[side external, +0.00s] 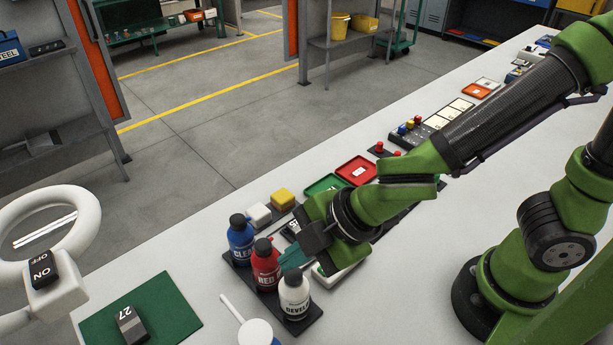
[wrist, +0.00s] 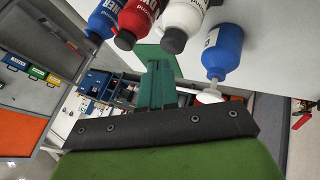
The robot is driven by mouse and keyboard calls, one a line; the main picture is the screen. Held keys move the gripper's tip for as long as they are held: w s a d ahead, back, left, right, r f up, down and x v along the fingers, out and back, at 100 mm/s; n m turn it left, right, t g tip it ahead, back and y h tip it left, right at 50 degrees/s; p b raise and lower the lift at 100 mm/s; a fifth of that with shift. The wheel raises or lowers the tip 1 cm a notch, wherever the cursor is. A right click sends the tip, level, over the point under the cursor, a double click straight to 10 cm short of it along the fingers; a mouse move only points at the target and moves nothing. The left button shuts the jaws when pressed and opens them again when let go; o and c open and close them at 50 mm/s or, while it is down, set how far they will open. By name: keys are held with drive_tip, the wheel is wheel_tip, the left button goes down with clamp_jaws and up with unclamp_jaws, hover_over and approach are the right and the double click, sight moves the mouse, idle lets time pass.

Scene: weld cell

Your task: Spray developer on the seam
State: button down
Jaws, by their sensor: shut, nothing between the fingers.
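The white developer bottle (side external: 294,298), with a dark cap, stands upright at the front end of a dark rack. It also shows at the top of the wrist view (wrist: 183,17). A red bottle (side external: 266,270) and a blue cleaner bottle (side external: 241,242) stand in the same rack. My gripper (side external: 292,257) is just right of the bottles, its teal fingers pointing towards the red and white ones; I cannot tell whether they touch. In the wrist view the fingers (wrist: 160,75) are together with nothing between them. I cannot make out a weld seam.
A blue bottle with a white spout (side external: 256,332) stands close in front of the rack. A green mat (side external: 175,305) with a dark block marked 27 (side external: 130,325) lies front left. Sponge-like blocks (side external: 283,199) and a red tray (side external: 357,170) lie beyond the rack.

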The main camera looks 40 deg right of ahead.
drive_tip(key=shift+r, duration=0.1)
drive_tip(key=shift+r, duration=2.4)
idle(0.7)
wheel_tip(320, 180, up, 4)
drive_tip(key=shift+f, duration=0.1)
approach(296, 274)
drive_tip(key=shift+w+a+f, duration=0.8)
drive_tip(key=shift+w+a, duration=0.2)
drive_tip(key=shift+w, duration=0.1)
drive_tip(key=shift+w+a+f, duration=0.85)
drive_tip(key=shift+w+a, duration=0.1)
drive_tip(key=shift+w, duration=0.2)
idle(0.5)
drive_tip(key=shift+f, duration=0.45)
